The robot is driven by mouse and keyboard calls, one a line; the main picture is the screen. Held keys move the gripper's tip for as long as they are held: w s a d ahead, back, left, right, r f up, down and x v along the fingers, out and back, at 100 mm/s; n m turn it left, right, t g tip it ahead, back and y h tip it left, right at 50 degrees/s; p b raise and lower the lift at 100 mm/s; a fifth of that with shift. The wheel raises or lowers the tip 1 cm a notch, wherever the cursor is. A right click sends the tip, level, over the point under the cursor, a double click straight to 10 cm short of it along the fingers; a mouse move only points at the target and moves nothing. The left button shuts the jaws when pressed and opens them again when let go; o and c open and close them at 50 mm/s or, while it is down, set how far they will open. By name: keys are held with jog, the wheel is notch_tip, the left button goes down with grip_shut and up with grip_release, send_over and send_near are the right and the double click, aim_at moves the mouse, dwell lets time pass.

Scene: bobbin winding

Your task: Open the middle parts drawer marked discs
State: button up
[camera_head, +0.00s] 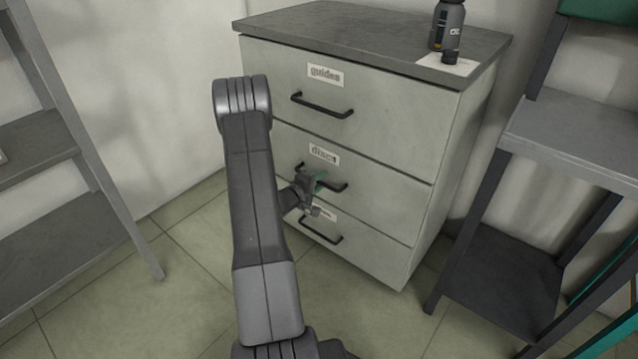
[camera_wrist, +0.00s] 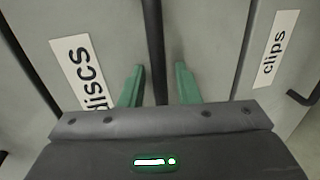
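The middle drawer (camera_head: 385,195) of a pale grey cabinet has a "discs" label, and its front looks flush with the other drawers. Its dark bar handle (camera_head: 338,187) is partly hidden by my gripper (camera_head: 316,182). In the wrist view, the "discs" label (camera_wrist: 80,72) is at the left. The handle (camera_wrist: 153,45) runs up the picture between the two green fingers of my gripper (camera_wrist: 160,76). The fingers are open, one on each side of the bar, with a visible gap on both sides.
The "guides" drawer (camera_head: 385,100) above and the "clips" drawer (camera_head: 370,245) below look closed. A dark bottle (camera_head: 447,25) stands on the cabinet top (camera_head: 340,28). Shelving flanks the cabinet at left (camera_head: 40,215) and right (camera_head: 575,130). Floor (camera_head: 180,285) is clear in front.

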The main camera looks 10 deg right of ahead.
jog(key=shift+c, duration=0.4)
grip_shut()
jog(key=shift+s, duration=0.1)
jog(key=f+p+v, duration=0.2)
jog(key=p+v, duration=0.1)
jog(key=v, duration=0.9)
jog(key=a+f+p+v, duration=0.1)
jog(key=f+p+v, duration=0.2)
jog(key=v, duration=1)
jog(key=shift+s+a+f, duration=0.2)
jog(key=shift+s+a, duration=0.05)
jog(key=shift+s, duration=0.25)
jog(key=shift+o, duration=0.4)
grip_release()
